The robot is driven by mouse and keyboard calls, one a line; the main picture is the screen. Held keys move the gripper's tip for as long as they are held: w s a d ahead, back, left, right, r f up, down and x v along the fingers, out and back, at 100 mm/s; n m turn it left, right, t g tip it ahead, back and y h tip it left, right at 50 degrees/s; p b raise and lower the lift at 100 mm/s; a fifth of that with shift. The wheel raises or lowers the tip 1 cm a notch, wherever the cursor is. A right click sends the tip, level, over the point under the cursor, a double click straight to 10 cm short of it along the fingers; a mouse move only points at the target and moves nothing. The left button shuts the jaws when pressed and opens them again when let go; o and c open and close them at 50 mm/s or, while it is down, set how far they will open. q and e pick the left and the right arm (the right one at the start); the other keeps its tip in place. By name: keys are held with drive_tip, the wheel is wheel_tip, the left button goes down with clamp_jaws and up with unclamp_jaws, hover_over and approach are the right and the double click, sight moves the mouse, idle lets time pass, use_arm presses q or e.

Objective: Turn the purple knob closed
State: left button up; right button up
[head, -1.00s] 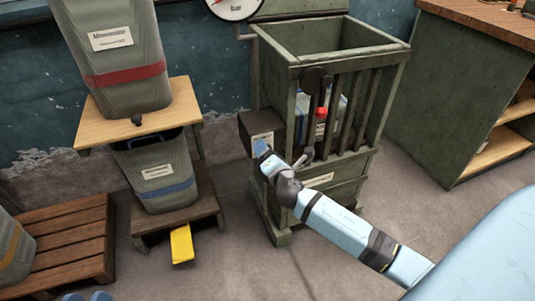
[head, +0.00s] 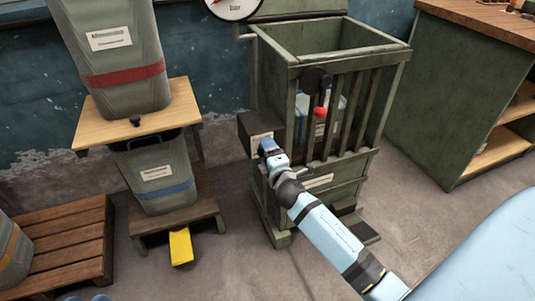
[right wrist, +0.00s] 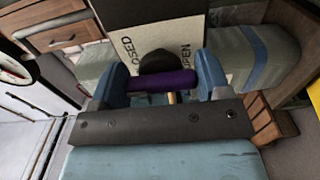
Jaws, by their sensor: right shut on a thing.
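The purple knob (right wrist: 165,80) is a short bar in front of a dark round hub on a pale panel (right wrist: 175,25). CLOSED is printed on the panel left of the hub and OPEN on the right. In the right wrist view my right gripper (right wrist: 166,82) has one finger at each end of the bar and is shut on it. In the head view my right gripper (head: 268,150) is at the front of a small dark box (head: 252,123) on the green slatted cabinet's left side. The knob is hidden there by the gripper. My left gripper is not in view.
The green slatted cabinet (head: 325,185) stands just right of the gripper, with a red-ended lever (head: 320,112) on its front. Grey bins (head: 160,172) stand on a wooden stand at left, with a yellow pedal (head: 181,246) below. A wooden pallet (head: 75,245) is further left.

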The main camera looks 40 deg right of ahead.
idle(0.4)
drive_tip(key=o, duration=0.9)
drive_tip(key=shift+s, duration=0.1)
drive_tip(key=v, duration=1.3)
drive_tip(key=shift+s+a, duration=0.15)
drive_tip(key=shift+s, duration=0.15)
